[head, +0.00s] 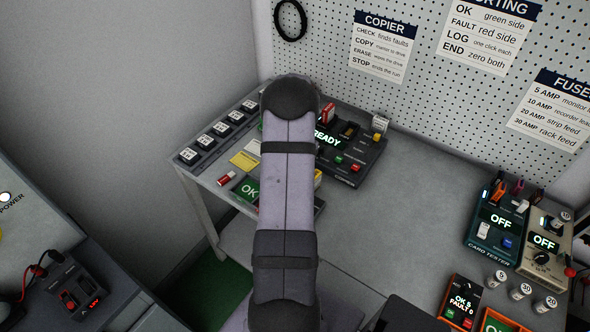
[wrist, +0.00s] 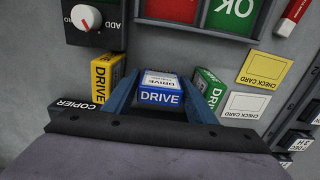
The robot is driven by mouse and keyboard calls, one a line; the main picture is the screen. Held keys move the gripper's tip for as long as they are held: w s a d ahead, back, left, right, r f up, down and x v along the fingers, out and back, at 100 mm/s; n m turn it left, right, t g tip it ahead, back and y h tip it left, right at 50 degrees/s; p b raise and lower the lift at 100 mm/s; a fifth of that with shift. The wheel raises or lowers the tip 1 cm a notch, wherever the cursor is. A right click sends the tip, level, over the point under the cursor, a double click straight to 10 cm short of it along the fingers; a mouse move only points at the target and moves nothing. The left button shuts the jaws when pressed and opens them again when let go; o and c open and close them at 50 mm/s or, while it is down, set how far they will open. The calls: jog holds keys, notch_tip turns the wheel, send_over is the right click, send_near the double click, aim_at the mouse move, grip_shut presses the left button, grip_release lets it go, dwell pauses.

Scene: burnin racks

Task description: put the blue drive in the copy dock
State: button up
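The blue drive (wrist: 162,96) is in the middle of the wrist view, its DRIVE label facing the camera. My gripper (wrist: 160,88) has a finger against each side of it and looks shut on it. Whether the drive is lifted clear of what is under it is hard to tell. The head view does not show the drive or the fingers, which are behind my arm. The copier (head: 352,170) stands near the pegboard, partly behind my arm, with READY on its display. A red item stands in its back left part, and a dark slot (head: 348,130) beside it looks empty.
A yellow drive (wrist: 106,76) and a green drive (wrist: 209,92) stand close on either side of the blue one. A tray with a green OK pad (wrist: 233,12) lies beyond.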

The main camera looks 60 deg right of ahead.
jog(key=shift+r, duration=0.15)
notch_tip(320, 180, up, 12)
jog(key=b, duration=0.3)
jog(key=shift+r+b, duration=0.1)
jog(key=shift+b, duration=0.3)
jog(key=shift+a, duration=0.1)
jog(key=w+a+n, duration=0.3)
jog(key=a+n, duration=0.1)
jog(key=a, duration=0.7)
jog(key=w+a+n, duration=0.3)
jog(key=a+n, duration=0.1)
jog(key=a, duration=0.6)
jog(key=s+a+f+n, duration=0.2)
jog(key=s+a+n, duration=0.3)
jog(key=a, duration=0.5)
jog(key=s+a+f+n, duration=0.2)
jog(key=s+a+n, duration=0.3)
jog(key=a, duration=0.5)
jog(key=shift+s+f, duration=0.35)
jog(key=shift+f, duration=0.05)
